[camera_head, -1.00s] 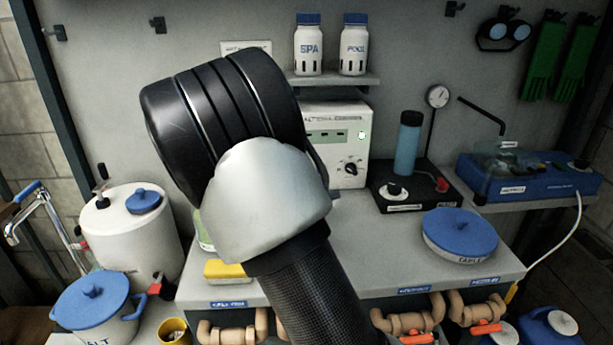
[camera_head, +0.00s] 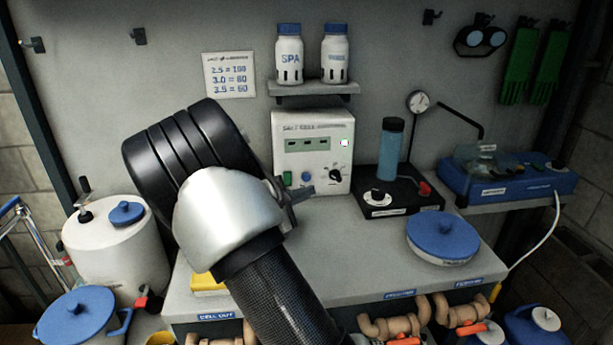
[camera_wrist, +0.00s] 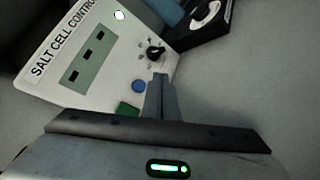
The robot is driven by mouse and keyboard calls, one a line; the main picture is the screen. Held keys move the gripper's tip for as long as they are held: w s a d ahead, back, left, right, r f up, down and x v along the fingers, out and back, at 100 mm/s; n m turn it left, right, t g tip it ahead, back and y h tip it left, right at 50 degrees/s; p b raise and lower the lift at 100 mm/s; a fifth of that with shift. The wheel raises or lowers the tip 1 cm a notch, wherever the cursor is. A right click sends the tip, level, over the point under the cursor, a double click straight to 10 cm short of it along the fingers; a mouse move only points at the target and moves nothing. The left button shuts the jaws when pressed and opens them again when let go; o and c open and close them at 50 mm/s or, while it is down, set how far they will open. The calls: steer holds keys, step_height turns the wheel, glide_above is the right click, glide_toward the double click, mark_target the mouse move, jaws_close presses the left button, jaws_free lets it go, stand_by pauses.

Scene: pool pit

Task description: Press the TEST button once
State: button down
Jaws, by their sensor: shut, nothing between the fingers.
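The white salt cell control box (camera_head: 315,120) stands against the back wall, at the rear of the bench. Its front has a display with dark windows, a green switch (camera_head: 287,179), a round blue button (camera_head: 306,178), a black knob (camera_head: 336,175) and a lit white lamp (camera_head: 344,142). I cannot read a TEST label. My gripper (camera_head: 308,191) is shut and empty, close to the lower front of the box. In the wrist view, its fingertips (camera_wrist: 160,78) appear just right of the blue button (camera_wrist: 139,86) and below the knob (camera_wrist: 155,52). I cannot tell whether they touch the panel.
A black stand with a blue cylinder (camera_head: 392,146) is right of the box. A blue-lidded tub (camera_head: 442,234) sits on the bench at right. A shelf (camera_head: 314,90) with two bottles hangs above the box. The bench middle (camera_head: 340,240) is clear.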

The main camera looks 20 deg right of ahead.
mark_target(306, 177)
steer(key=shift+w+d, duration=0.2)
steer(key=shift+w, duration=0.85)
steer(key=shift+w+d, duration=0.15)
steer(key=shift+w, duration=0.5)
steer(key=shift+w+b, duration=0.15)
steer(key=shift+b, duration=0.2)
stand_by(0.5)
steer(key=shift+w, duration=0.25)
steer(key=shift+w+d, duration=0.15)
steer(key=shift+w, duration=0.35)
stand_by(0.6)
steer(key=shift+s, duration=0.1)
steer(key=shift+s+a+b, duration=0.2)
steer(key=shift+s+b, duration=0.4)
steer(key=shift+s, duration=0.2)
